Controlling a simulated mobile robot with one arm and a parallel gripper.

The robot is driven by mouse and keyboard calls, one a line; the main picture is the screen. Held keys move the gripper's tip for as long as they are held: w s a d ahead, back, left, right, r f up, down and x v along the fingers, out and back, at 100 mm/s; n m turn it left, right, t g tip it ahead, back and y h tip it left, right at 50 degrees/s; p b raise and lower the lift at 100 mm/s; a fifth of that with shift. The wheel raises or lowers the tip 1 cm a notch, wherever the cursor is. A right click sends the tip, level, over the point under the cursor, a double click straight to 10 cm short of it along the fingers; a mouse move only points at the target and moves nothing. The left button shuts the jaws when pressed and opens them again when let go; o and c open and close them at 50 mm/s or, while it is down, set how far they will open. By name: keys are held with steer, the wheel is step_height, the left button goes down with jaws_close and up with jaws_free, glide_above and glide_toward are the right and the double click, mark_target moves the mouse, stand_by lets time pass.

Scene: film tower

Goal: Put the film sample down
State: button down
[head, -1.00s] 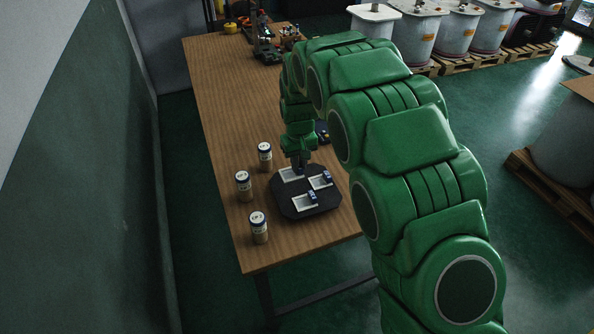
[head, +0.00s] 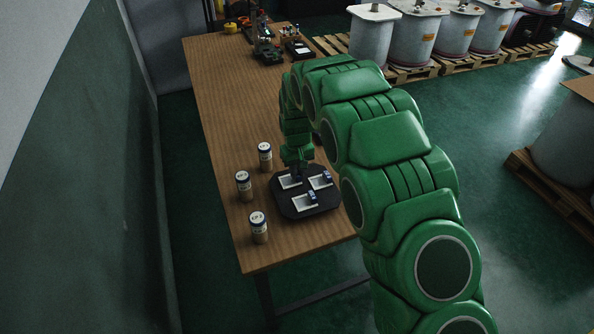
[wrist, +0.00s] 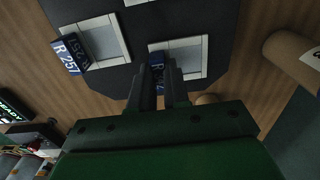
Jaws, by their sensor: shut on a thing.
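My gripper (head: 297,171) is at the far left part of the black tray (head: 287,211). It is shut on the blue label tab (wrist: 159,79) of a film sample, a grey square in a white frame (head: 287,183). In the wrist view the held sample (wrist: 190,60) appears flat and level over the tray (wrist: 200,16); I cannot tell whether it touches. Two similar samples lie on the tray, one at the right (head: 319,181) and one at the front (head: 303,202). One in the wrist view (wrist: 98,42) has a blue tab reading R 257.
Small equipment (head: 265,45) stands at the table's far end. The table's middle is clear. Large drums (head: 410,45) stand on pallets at the back right.

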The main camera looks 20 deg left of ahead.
steer(key=c, duration=1.1)
jaws_free()
steer(key=shift+f, duration=0.1)
step_height(320, 180, up, 12)
